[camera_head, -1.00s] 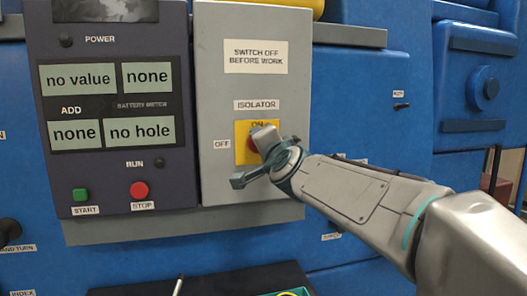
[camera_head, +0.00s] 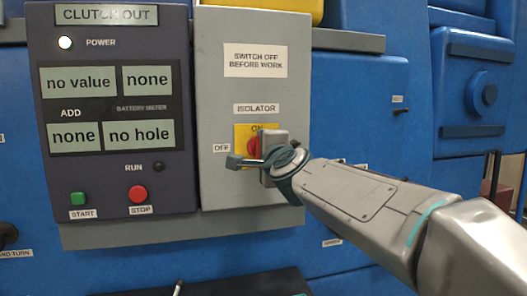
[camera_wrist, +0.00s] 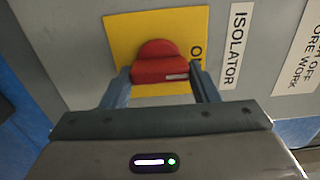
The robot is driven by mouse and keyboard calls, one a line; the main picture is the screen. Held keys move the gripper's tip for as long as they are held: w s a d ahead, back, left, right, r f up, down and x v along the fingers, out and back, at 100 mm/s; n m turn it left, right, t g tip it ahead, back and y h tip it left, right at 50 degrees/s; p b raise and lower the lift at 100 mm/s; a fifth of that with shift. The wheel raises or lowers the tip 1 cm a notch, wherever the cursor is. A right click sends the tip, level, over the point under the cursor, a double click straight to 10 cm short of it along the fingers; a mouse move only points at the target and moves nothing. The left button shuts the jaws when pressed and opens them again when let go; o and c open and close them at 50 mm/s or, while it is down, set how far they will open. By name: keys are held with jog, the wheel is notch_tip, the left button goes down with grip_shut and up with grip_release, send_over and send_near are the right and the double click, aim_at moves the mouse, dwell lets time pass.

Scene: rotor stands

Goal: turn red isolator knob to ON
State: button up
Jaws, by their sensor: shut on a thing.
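The red isolator knob (camera_head: 253,146) sits on a yellow plate (camera_head: 241,131) on the grey isolator box, with ON above it and OFF to its left. In the wrist view the knob (camera_wrist: 158,66) has its grip bar lying across the picture, the white mark at the bar's right end, on the side of the ON label (camera_wrist: 196,56). My gripper (camera_wrist: 160,74) is shut on the knob, one finger at each end of the bar. In the head view my gripper (camera_head: 262,160) covers the knob's lower right part.
The dark control panel (camera_head: 112,178) left of the box has a lit POWER lamp (camera_head: 65,43) and a top display (camera_head: 106,15) reading CLUTCH OUT. START (camera_head: 78,198) and STOP (camera_head: 138,194) buttons sit below. A dark tray (camera_head: 240,285) lies under the box.

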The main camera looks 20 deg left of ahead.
jog(key=o, duration=1)
jog(key=b+v, duration=0.2)
jog(key=v, duration=1.2)
jog(key=shift+a+b, duration=0.15)
jog(key=shift+b, duration=0.15)
